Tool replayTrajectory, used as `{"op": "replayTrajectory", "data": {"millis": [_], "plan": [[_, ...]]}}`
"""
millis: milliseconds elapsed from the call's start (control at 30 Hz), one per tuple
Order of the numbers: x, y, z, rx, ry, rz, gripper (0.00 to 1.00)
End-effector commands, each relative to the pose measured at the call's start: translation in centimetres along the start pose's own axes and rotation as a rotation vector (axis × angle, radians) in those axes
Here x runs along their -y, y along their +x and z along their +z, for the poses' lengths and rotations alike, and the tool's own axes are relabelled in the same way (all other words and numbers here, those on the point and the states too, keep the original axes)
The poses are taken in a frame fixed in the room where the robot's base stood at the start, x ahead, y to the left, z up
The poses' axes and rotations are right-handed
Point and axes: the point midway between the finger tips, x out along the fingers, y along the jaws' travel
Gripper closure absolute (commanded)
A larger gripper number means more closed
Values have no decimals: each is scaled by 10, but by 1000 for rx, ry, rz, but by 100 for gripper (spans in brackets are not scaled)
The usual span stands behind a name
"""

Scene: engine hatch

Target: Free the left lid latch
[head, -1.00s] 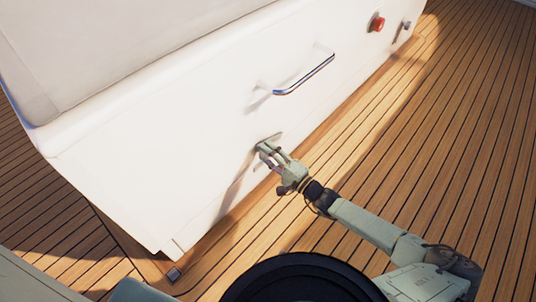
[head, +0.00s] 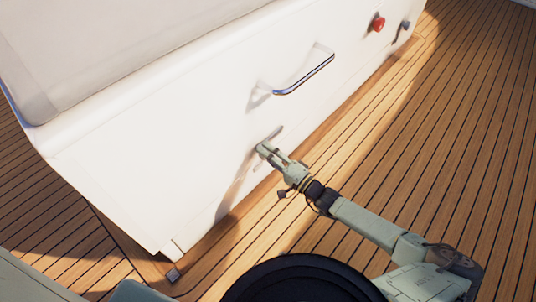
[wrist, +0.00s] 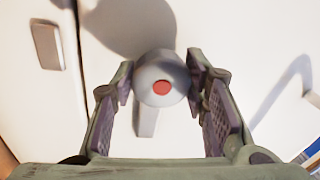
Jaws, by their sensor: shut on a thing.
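The left lid latch (wrist: 161,76) is a round grey knob with a red centre, on the white front panel in the wrist view. A short grey arm (wrist: 146,122) extends below the knob in that view. My gripper (wrist: 160,82) has one finger on each side of the knob and is shut on it. In the head view my gripper (head: 264,150) reaches the panel low and left of the chrome handle. There its fingers mostly hide the latch.
A chrome handle (head: 304,75) stands out from the white panel (head: 150,160) above my gripper. A red knob (head: 377,23) and a grey fitting (head: 405,27) sit farther right. A small grey plate (wrist: 47,45) is left of the latch. Wooden deck (head: 440,140) lies clear at right.

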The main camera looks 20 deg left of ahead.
Motion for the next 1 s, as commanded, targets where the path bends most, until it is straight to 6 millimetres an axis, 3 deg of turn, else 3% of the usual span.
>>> {"op": "replayTrajectory", "data": {"millis": [67, 100, 400, 767, 1000], "plan": [[0, 0, 0, 0, -2, 0, 87], [0, 0, 0, 0, -2, 0, 59], [0, 0, 0, 0, 0, 0, 39], [0, -4, 0, 0, 0, 0, 39], [0, -43, -2, -4, -1, 3, 39]]}}
